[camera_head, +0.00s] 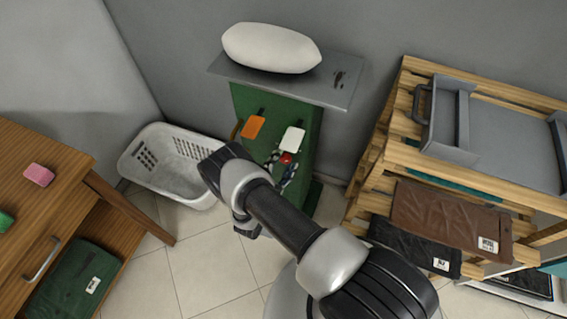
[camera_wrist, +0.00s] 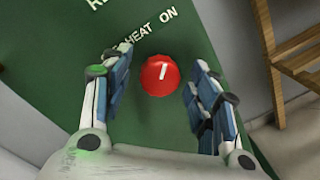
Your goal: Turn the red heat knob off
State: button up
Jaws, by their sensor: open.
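The red heat knob (camera_wrist: 160,75) is on a green panel (camera_wrist: 50,85) in the wrist view, with a white line on its face that stands nearly upright and tilts slightly right. White lettering "HEAT ON" (camera_wrist: 150,28) is printed above it. My gripper (camera_wrist: 158,80) is open, with one finger on each side of the knob and a visible gap to both. In the head view the knob (camera_head: 286,158) shows small on the front of the green press (camera_head: 249,101), just past my gripper's fingers (camera_head: 282,172).
A laundry basket (camera_head: 146,174) stands left, a wooden rack (camera_head: 396,125) right, and a wooden desk (camera_head: 62,164) far left.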

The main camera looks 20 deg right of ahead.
jog(key=shift+w, duration=0.1)
jog(key=shift+c, duration=0.3)
jog(key=c, duration=1)
jog(key=shift+n, duration=0.4)
jog(key=n, duration=0.3)
jog(key=shift+n, duration=0.4)
jog(key=n, duration=0.4)
jog(key=shift+n+t, duration=0.3)
jog(key=n, duration=0.4)
jog(key=shift+n, duration=0.4)
jog(key=n, duration=0.4)
jog(key=shift+n+t+y, duration=0.3)
jog(key=shift+t, duration=0.1)
